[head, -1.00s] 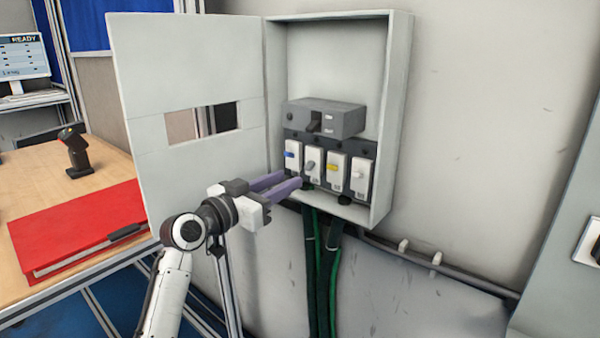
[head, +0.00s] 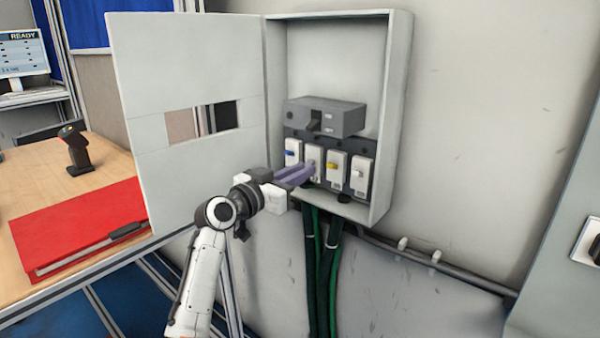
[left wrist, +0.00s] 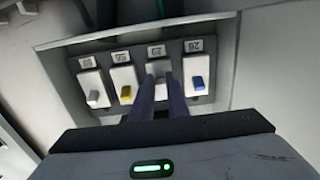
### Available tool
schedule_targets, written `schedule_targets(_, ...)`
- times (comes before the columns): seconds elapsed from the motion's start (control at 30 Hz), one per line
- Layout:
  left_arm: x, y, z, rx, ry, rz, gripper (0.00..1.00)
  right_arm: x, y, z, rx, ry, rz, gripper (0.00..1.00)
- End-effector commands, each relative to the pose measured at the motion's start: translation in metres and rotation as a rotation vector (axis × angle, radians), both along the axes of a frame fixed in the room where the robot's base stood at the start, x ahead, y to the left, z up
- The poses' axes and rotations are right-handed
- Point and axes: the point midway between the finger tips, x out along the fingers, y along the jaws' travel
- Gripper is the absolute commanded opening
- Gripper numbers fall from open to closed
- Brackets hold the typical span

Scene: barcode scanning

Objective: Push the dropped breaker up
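The breaker row (head: 328,170) sits low inside the open wall cabinet. Its white breakers carry a blue, a grey, a yellow and a white lever from left to right. My left gripper (head: 308,174) has its purple fingertips at the grey-lever breaker (head: 314,155), second from the left, and covers its lower part. In the left wrist view the fingers (left wrist: 160,80) stand a narrow gap apart in front of that breaker, beside the yellow lever (left wrist: 126,92) and the blue lever (left wrist: 196,84). Contact with the grey lever cannot be told. My right gripper is not in view.
A grey main switch block (head: 325,117) sits above the row. The cabinet door (head: 185,90) stands open on the left, and the cabinet's right wall (head: 393,120) bounds the row. Dark and green cables (head: 322,270) hang below. A red binder (head: 80,230) lies on the table.

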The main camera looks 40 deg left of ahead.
Motion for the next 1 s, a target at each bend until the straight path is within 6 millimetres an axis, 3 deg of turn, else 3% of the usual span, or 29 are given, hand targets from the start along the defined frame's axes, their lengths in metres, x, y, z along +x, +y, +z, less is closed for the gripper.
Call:
schedule_targets(0.27,-0.001,0.0,0.005,0.003,0.029,-0.002,0.0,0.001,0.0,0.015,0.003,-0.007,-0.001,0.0)
schedule_targets(0.7,-0.002,0.002,0.024,0.032,0.3,0.002,0.0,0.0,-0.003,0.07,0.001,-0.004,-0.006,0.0)
schedule_targets(1.0,0.001,0.002,0.033,0.047,0.561,0.006,0.0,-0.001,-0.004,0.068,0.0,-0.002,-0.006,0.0)
